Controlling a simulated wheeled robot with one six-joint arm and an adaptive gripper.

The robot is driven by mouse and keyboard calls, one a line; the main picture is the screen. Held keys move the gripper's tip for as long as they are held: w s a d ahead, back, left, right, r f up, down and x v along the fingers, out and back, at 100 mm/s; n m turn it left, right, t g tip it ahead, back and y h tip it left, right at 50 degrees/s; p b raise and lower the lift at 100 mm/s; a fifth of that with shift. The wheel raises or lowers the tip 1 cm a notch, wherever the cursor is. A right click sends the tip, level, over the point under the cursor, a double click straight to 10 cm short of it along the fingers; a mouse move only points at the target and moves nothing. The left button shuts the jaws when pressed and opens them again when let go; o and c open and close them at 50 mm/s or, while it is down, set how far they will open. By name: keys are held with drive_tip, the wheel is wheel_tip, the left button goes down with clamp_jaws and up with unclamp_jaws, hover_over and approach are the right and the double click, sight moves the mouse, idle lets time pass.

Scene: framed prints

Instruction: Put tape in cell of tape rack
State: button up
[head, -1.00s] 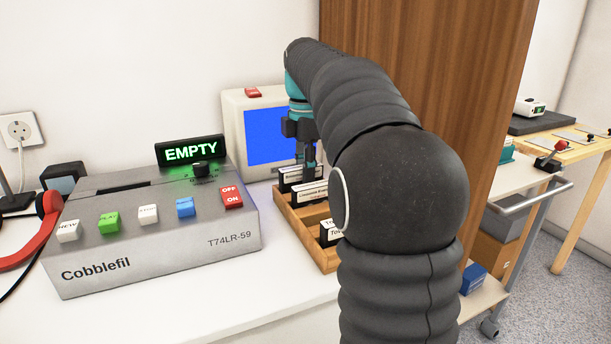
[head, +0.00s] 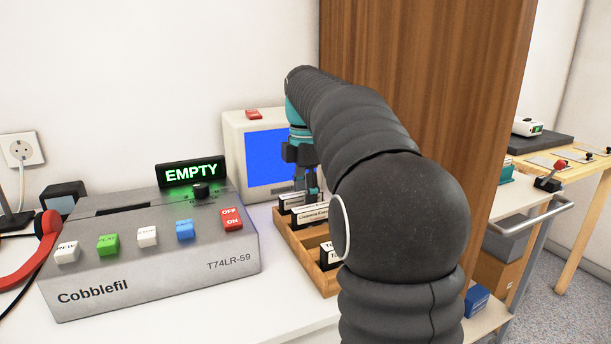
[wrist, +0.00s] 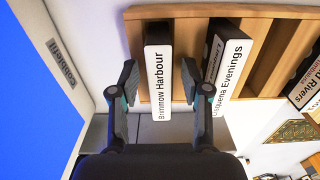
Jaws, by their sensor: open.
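The wooden tape rack (head: 330,284) stands on the white table between the grey player and my arm. It holds several black tapes with white labels. In the wrist view the tape labelled "Brimnow Harbour" (wrist: 158,75) sits in an end cell of the rack (wrist: 268,78). My gripper (wrist: 159,80) is open, with one finger on each side of this tape and gaps showing between fingers and label. The "...quena Evenings" tape (wrist: 228,62) stands to the right, close to the right finger. In the head view my gripper (head: 307,186) is over the rack's far end, partly hidden by my arm.
The grey Cobblefil player (head: 150,262) with an "EMPTY" sign (head: 191,172) is to the left. A monitor with a blue screen (head: 266,158) stands behind the rack, close to my gripper. A brown wooden panel (head: 430,90) rises at the right.

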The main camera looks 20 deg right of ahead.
wheel_tip(320, 180, up, 12)
drive_tip(key=p, duration=0.1)
drive_tip(key=shift+p, duration=0.3)
drive_tip(key=shift+f, duration=0.1)
idle(2.3)
